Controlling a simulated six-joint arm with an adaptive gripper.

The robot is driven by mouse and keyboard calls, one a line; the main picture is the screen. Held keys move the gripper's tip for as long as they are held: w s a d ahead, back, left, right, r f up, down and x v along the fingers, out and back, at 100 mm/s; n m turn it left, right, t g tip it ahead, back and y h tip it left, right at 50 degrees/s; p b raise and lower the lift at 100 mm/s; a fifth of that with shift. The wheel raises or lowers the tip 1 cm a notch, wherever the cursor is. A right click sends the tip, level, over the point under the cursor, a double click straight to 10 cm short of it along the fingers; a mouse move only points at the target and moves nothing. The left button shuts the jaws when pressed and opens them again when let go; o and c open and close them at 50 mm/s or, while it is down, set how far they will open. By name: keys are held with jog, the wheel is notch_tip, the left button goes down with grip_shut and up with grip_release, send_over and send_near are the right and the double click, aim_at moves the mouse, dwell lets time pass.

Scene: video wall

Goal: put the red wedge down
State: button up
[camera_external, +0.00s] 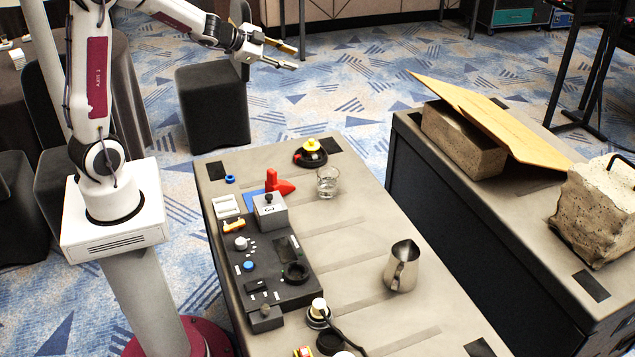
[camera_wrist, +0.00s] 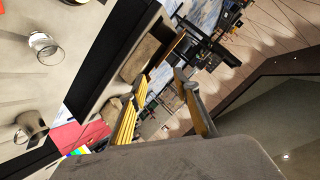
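The red wedge (camera_external: 280,185) rests on the grey table, beside a blue patch (camera_external: 252,199) and behind the grey box with a black knob (camera_external: 270,212). A bit of red at the top edge of the wrist view (camera_wrist: 79,2) seems to be the same wedge. My gripper (camera_external: 296,57) is high up, beyond the table's far end and well apart from the wedge. Its two fingers stand apart with nothing visible between them; the wrist view also shows the gap (camera_wrist: 165,112).
A glass (camera_external: 327,182), a metal pitcher (camera_external: 401,266) and a black control panel (camera_external: 270,262) stand on the table (camera_external: 350,235). Stone blocks (camera_external: 460,140) and a leaning board (camera_external: 500,125) are on the right table.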

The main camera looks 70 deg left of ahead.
jog(key=s+d+r+n+g+y, duration=0.1)
jog(key=s+d+r+n+y, duration=0.15)
jog(key=s, duration=0.45)
jog(key=s+d+r+n+g+y, duration=0.1)
jog(key=s+d+r+n+g, duration=0.15)
jog(key=s, duration=0.35)
jog(key=s+d+f+n+g+h, duration=0.1)
jog(key=s+d+f+h, duration=0.1)
jog(key=s+d, duration=0.5)
jog(key=s+d+f+n+g+h, duration=0.1)
jog(key=s+d+f+g+h, duration=0.1)
jog(key=s+d, duration=0.6)
jog(key=s+f+h, duration=0.1)
jog(key=s+f, duration=0.1)
jog(key=s, duration=0.4)
jog(key=shift+s+d, duration=0.15)
jog(key=shift+s, duration=0.15)
jog(key=shift+f, duration=0.1)
